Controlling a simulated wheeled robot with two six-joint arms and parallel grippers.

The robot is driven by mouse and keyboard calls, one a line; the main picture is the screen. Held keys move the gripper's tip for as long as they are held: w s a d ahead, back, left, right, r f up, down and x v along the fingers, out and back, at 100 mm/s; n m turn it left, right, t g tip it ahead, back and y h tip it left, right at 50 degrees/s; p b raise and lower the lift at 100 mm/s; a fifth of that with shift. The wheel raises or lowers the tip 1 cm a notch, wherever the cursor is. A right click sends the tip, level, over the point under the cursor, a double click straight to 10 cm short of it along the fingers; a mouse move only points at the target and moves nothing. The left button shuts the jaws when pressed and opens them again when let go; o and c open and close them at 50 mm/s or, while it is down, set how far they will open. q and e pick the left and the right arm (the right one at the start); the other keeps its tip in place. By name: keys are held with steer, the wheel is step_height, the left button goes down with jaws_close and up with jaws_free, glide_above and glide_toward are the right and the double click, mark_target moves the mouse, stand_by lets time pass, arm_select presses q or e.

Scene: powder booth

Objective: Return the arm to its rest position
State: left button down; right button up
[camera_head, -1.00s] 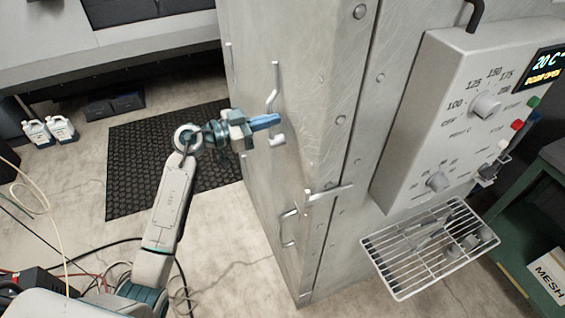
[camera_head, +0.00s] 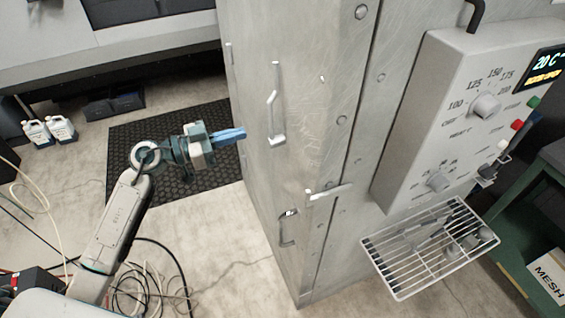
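My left arm comes in from the lower left, and my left gripper (camera_head: 238,135) points right with its blue fingers. The fingers appear close together, with nothing visible between them; whether they are fully shut is hard to see. The gripper is a little left of the upper door handle (camera_head: 275,105) on the metal cabinet (camera_head: 310,130), with a gap between them. My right gripper is out of view.
A control box (camera_head: 460,120) with dials and a lit display is on the cabinet's front. A wire rack (camera_head: 430,248) juts out below it. A lever (camera_head: 328,192) and lower handle (camera_head: 287,228) stick out.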

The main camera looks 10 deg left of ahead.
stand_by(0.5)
arm_select(q)
steer(key=w+a+f+n+t+y+b, duration=0.25)
steer(key=a+f+n+y, duration=0.2)
steer(key=f, duration=0.95)
steer(key=w+a+f+n+t+y+b, duration=0.1)
steer(key=a+f+n+t+y+b, duration=0.3)
steer(key=f, duration=1)
steer(key=s+a+f+n+g+y+b, duration=0.15)
steer(key=s+f, duration=0.35)
steer(key=f, duration=0.6)
steer(key=s+a+f+n+g+y+b, duration=0.1)
steer(key=s+a+f+g+y, duration=0.3)
steer(key=f, duration=0.8)
steer(key=s+a+f+n+t+y+b, duration=0.1)
steer(key=s+f, duration=0.5)
steer(key=f, duration=0.5)
steer(key=s+d+f+g+b, duration=0.1)
steer(key=s+d+f+g, duration=0.1)
steer(key=s+f, duration=0.6)
steer(key=s+d+f+g+b, duration=0.2)
steer(key=s+f+g, duration=0.3)
steer(key=s, duration=1.1)
steer(key=s+d+f+m+g+b, duration=0.1)
steer(key=s+d+f+g, duration=0.1)
steer(key=s+f, duration=0.8)
steer(key=s+g, duration=0.1)
steer(key=s, duration=0.2)
steer(key=shift+f+g+y, duration=0.4)
